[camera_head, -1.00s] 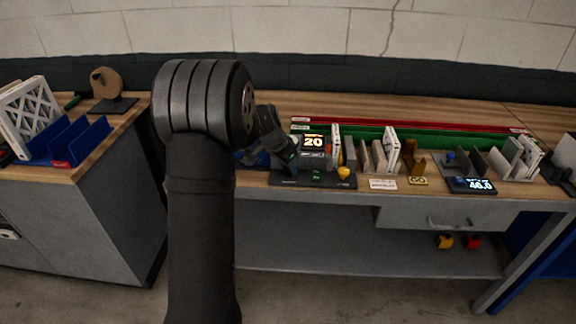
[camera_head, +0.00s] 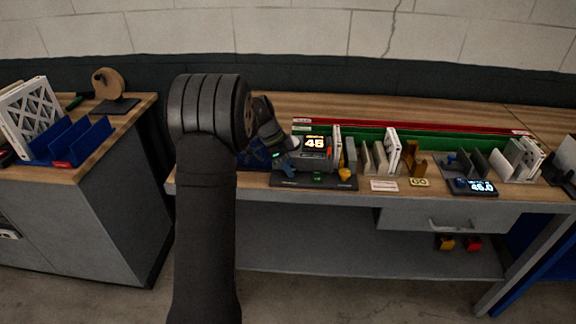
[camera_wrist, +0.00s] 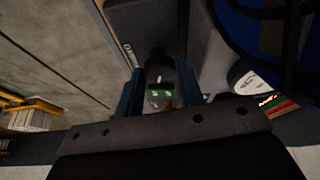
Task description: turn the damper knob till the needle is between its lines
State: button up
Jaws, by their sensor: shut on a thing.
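The damper knob (camera_wrist: 159,68) is dark with a small pale mark. It sits between the two blue fingers of my gripper (camera_wrist: 160,82) in the wrist view, and the gripper is shut on it. A pale dial (camera_wrist: 249,82) with a dark marking shows to the right in the wrist view; its needle and lines are too small to read. The knob is hidden there by the gripper.
White-edged filters (camera_head: 392,152) stand in holders to the right of the station. A second display (camera_head: 481,187) reads about 45.0. A blue rack (camera_head: 80,143) stands on the left bench. A green rail (camera_head: 430,142) runs behind.

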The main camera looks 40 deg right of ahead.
dwell(0.5)
jog(key=o, duration=1)
jog(key=shift+c, duration=0.2)
